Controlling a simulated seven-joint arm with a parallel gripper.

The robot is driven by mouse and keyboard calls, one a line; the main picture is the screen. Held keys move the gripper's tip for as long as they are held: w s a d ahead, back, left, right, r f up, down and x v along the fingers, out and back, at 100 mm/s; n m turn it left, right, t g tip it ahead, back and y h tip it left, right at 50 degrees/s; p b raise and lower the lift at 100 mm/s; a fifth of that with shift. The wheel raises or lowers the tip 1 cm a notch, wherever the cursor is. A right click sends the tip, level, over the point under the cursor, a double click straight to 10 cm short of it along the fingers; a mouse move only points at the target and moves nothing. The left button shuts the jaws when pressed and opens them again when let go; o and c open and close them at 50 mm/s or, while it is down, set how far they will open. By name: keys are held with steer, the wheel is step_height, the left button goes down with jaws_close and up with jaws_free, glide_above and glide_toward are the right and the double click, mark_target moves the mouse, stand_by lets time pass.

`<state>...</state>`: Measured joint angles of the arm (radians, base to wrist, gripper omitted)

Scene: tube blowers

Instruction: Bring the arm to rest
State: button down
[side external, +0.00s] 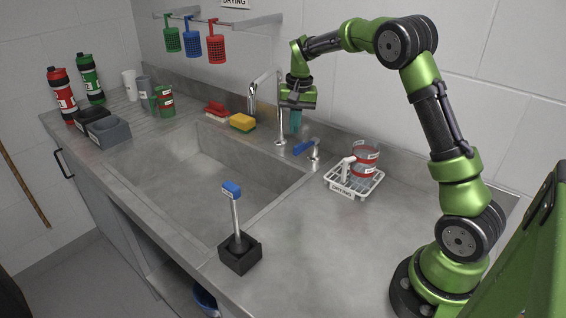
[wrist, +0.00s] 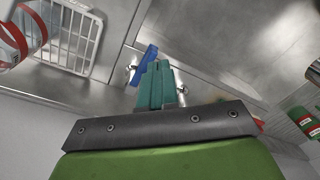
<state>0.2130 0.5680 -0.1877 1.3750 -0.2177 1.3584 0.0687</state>
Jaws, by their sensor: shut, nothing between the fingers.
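My gripper (side external: 296,121) is shut and empty, its teal fingers pointing down above the back edge of the sink near the faucet. In the wrist view my gripper (wrist: 154,86) shows its fingers pressed together. My green and black arm reaches over from the base at the right of the counter.
A steel faucet (side external: 253,92) and a blue tap lever (side external: 305,147) stand close to my gripper. A white drying rack (side external: 352,189) holds a clear cup with red bands (side external: 365,160). A blue-topped brush stands in a black holder (side external: 240,256).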

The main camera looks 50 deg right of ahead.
steer(key=s+a+r+n+t, duration=0.3)
steer(key=s+a, duration=0.6)
steer(key=s, duration=0.3)
steer(key=s+a+r+n+t+y, duration=0.1)
steer(key=s+a+r+n+t, duration=0.2)
steer(key=s+a+r, duration=0.3)
steer(key=s+a, duration=0.4)
steer(key=s, duration=0.2)
steer(key=shift+r+y, duration=0.3)
